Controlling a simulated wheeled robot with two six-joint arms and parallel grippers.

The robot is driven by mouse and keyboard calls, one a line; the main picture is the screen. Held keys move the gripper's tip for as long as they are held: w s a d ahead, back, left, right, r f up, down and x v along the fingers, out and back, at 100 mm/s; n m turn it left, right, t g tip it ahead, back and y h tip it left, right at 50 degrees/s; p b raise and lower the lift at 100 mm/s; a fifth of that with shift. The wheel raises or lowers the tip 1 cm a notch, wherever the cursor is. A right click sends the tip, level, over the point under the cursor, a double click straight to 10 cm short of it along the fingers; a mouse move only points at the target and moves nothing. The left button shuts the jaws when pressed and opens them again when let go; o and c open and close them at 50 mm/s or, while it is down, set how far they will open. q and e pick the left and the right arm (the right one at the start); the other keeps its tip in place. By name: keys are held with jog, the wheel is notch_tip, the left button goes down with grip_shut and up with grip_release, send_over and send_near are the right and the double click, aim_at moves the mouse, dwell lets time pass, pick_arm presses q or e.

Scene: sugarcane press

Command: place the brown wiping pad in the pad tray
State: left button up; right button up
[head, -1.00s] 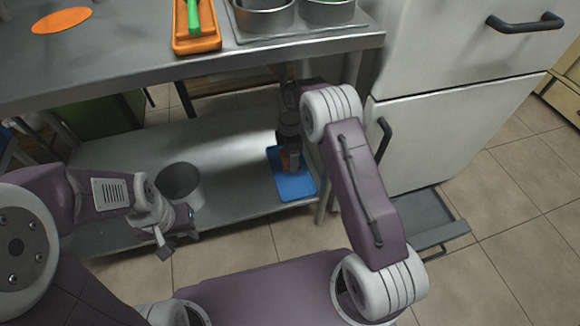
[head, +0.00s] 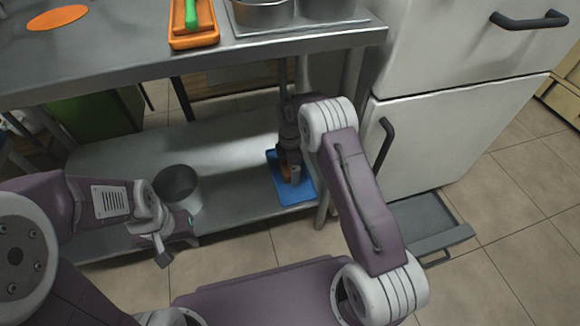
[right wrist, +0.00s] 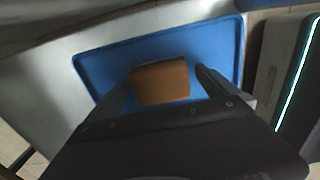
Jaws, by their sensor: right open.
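The brown wiping pad (right wrist: 160,84) lies in the blue pad tray (right wrist: 215,45), near its middle, in the right wrist view. In the head view the blue tray (head: 305,190) is on the lower shelf, and the pad (head: 286,173) is mostly hidden by my gripper. My right gripper (right wrist: 163,78) is open, with one finger on each side of the pad and a gap at the right finger; in the head view it is low over the tray (head: 290,176). My left gripper (head: 163,256) hangs at the left in front of the shelf; its jaw opening is unclear.
A grey metal pot (head: 180,188) stands on the lower shelf (head: 125,165), left of the tray. The counter (head: 120,50) is above, bearing an orange tray (head: 193,40) and a metal pan rack. A fridge (head: 450,110) stands at the right, with a grey pedal-like drawer (head: 430,230) below.

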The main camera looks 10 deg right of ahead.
jog(key=shift+f+b, duration=0.1)
jog(key=shift+b, duration=0.75)
notch_tip(320, 180, up, 10)
jog(key=p, duration=0.8)
jog(key=shift+f, duration=0.2)
jog(key=shift+f, duration=0.1)
